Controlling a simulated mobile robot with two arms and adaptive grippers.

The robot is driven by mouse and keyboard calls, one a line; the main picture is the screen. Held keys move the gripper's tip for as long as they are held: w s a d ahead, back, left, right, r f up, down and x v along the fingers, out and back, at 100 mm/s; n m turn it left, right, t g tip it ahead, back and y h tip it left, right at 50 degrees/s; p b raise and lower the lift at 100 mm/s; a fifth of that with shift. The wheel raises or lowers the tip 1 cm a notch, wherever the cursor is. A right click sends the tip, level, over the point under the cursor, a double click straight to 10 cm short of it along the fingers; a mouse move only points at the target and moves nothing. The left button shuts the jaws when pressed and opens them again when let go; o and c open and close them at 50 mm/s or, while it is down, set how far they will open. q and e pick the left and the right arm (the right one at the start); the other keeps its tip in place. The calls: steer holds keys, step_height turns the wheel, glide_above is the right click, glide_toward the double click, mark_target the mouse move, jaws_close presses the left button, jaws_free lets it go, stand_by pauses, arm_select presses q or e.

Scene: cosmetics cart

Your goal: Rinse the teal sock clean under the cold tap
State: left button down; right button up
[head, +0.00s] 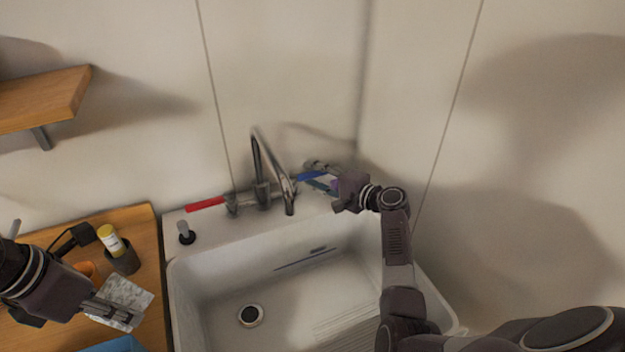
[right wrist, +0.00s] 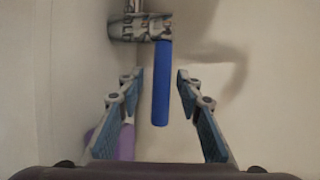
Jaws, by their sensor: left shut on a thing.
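My left gripper (head: 122,314) is shut on a flat, pale grey speckled cloth (head: 126,291) over the wooden counter. No teal shows on this cloth, so I cannot tell whether it is the sock. The tap (head: 259,155) is a tall chrome spout at the back of the white sink (head: 215,276). Its blue handle (head: 311,176) points right. My right gripper (head: 322,178) is at this handle. In the right wrist view the blue handle (right wrist: 161,85) lies between the open fingers (right wrist: 160,76), with a gap on both sides. No water shows.
A red handle (head: 206,204) sits left of the spout. A small pump (head: 184,232) stands on the sink's rim. The wooden counter (head: 142,225) holds a yellow-and-white bottle (head: 109,239) in a dark holder. A blue item (head: 112,345) is at the bottom edge. The basin is empty.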

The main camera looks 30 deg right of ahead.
steer(key=shift+w+a, duration=0.1)
steer(key=shift+w, duration=0.1)
jaws_close()
stand_by(0.5)
